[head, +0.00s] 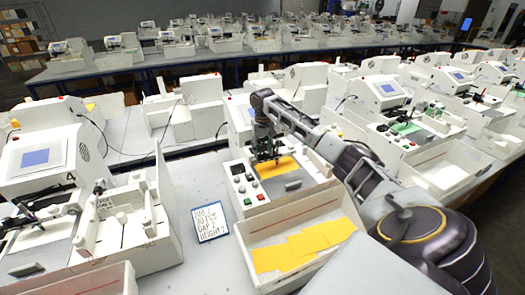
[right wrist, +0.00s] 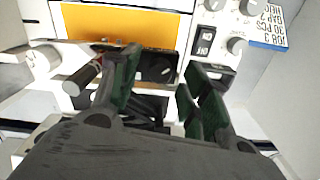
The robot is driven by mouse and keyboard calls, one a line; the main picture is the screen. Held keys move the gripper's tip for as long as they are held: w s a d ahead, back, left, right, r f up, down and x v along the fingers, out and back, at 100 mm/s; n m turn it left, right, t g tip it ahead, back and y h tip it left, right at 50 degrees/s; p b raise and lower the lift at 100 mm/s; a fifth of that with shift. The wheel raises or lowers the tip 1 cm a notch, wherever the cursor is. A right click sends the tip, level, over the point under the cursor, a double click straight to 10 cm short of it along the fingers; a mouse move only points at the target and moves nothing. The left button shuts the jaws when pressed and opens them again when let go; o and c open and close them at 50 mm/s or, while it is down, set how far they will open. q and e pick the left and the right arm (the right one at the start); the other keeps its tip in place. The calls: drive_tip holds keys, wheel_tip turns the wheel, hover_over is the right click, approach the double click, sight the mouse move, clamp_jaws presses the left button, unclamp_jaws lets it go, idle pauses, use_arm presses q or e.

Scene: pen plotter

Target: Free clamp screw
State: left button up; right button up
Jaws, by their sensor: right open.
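My right gripper (head: 266,152) hangs over the white pen plotter in the middle of the head view, above the yellow card (head: 277,167) on its bed. In the right wrist view its two green-padded fingers (right wrist: 163,88) are apart, with nothing held between them. A black block (right wrist: 157,66) of the plotter's pen carriage shows between and beyond the fingertips. A dark cylinder with a pale end (right wrist: 83,79) lies tilted beside the left finger. I cannot tell which part is the clamp screw; the fingers and wrist hide some of the carriage. My left gripper is not in view.
A white tray (head: 248,238) with yellow cards (head: 300,248) stands in front of the plotter. A job note (head: 209,222) lies to its left. Control knobs (right wrist: 236,46) sit close to the right finger. Neighbouring plotters (head: 40,160) crowd both sides.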

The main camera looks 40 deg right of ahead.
drive_tip(key=shift+f, duration=0.55)
drive_tip(key=shift+c, duration=0.2)
clamp_jaws()
